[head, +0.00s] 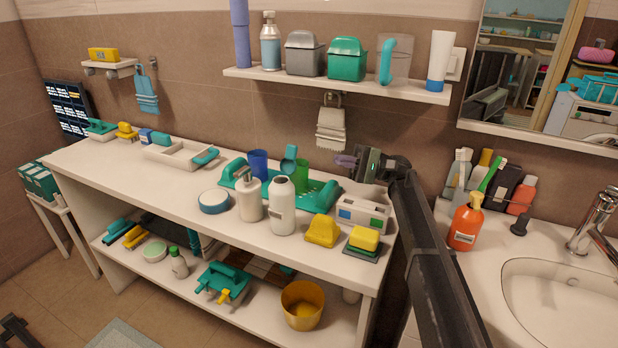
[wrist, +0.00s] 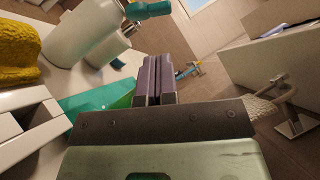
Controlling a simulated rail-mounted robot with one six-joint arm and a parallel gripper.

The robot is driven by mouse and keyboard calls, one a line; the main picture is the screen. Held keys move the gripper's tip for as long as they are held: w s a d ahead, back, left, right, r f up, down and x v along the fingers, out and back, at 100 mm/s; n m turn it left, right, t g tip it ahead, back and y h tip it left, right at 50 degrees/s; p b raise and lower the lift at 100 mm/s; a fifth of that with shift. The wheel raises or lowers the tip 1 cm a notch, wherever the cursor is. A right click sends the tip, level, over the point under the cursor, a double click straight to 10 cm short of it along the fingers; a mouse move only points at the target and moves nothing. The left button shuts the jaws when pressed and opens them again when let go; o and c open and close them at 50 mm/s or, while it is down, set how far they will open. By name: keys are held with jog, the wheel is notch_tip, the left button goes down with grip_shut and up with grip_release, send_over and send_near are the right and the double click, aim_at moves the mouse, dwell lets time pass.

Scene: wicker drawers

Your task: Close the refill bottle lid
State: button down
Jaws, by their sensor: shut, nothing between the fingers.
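A white bottle (head: 282,208) with a grey label stands upright on the counter, its neck uncapped. A teal cap-like piece (head: 289,162) rises just above and behind its neck, tilted up; I cannot tell for certain whether it is hinged to the bottle. In the wrist view, a white bottle body (wrist: 80,32) and the teal piece (wrist: 148,9) show at the top left. My gripper (head: 346,161) is shut and empty, right of the bottle and apart from it, near the wall. Its purple fingertips (wrist: 154,72) are together in the wrist view.
A white pump bottle (head: 249,196) stands left of the bottle. Yellow blocks (head: 322,230) and a white box (head: 363,213) sit at the right. A shelf (head: 340,84) and a hanging cloth (head: 331,128) are on the wall.

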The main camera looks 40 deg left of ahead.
aim_at(294, 150)
jog(key=p+x, duration=0.3)
jog(key=x, duration=0.7)
jog(key=shift+r, duration=0.2)
jog(key=shift+r+p, duration=0.25)
jog(key=shift+p, duration=0.4)
